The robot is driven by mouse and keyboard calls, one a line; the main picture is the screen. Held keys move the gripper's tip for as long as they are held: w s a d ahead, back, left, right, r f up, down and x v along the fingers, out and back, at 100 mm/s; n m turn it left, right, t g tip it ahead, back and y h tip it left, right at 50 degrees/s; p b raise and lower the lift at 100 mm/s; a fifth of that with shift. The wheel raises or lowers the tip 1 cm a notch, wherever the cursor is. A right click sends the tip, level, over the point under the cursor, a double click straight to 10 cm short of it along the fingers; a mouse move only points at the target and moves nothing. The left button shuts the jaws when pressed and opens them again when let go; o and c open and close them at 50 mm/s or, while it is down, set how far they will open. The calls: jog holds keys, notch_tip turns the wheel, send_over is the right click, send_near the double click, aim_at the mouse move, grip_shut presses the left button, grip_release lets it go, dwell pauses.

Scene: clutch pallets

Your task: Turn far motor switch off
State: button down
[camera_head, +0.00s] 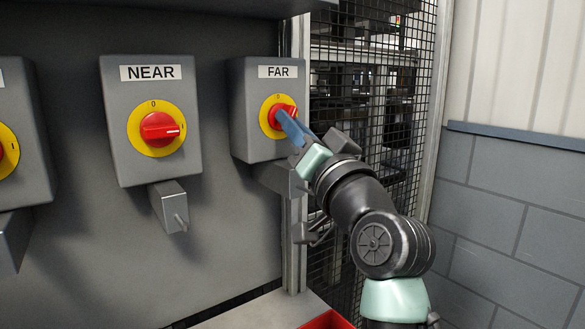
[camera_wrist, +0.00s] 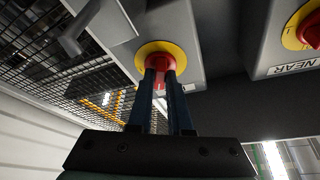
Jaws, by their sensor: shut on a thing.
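The FAR switch box (camera_head: 246,125) is a grey box with a white FAR label on the panel's right side. Its red knob (camera_head: 279,108) sits on a yellow disc (camera_head: 265,122) with a 0 mark at the top. My gripper (camera_head: 286,118) has its blue fingers on this knob; part of the knob is hidden behind them, so its exact angle is hard to tell. In the wrist view, my gripper (camera_wrist: 161,76) has its two fingers on either side of the red knob (camera_wrist: 159,61), closed on it, in front of the yellow disc (camera_wrist: 146,49).
The NEAR switch box (camera_head: 118,115) stands left of FAR, its red knob (camera_head: 160,129) turned sideways. Another switch box (camera_head: 30,105) is at the left edge. A wire mesh fence (camera_head: 385,120) rises at right. A red container (camera_head: 327,321) shows at the bottom.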

jog(key=n+y+b, duration=0.1)
jog(key=b, duration=0.1)
jog(key=f+n+y+b, duration=0.1)
jog(key=n+b, duration=0.1)
jog(key=shift+d+n+g, duration=0.1)
jog(key=shift+n+g, duration=0.2)
jog(key=n+y+b, duration=0.1)
jog(key=n+b, duration=0.1)
jog(key=n+g+y+b, duration=0.1)
jog(key=n, duration=0.1)
jog(key=shift+w+r+b, duration=0.1)
jog(key=shift+r+b, duration=0.25)
jog(key=shift+b, duration=0.05)
jog(key=shift+n, duration=0.4)
jog(key=c, duration=0.8)
grip_release()
jog(key=shift+c, duration=0.2)
jog(key=shift+d+r, duration=0.1)
jog(key=v, duration=1.3)
jog(key=shift+b, duration=0.4)
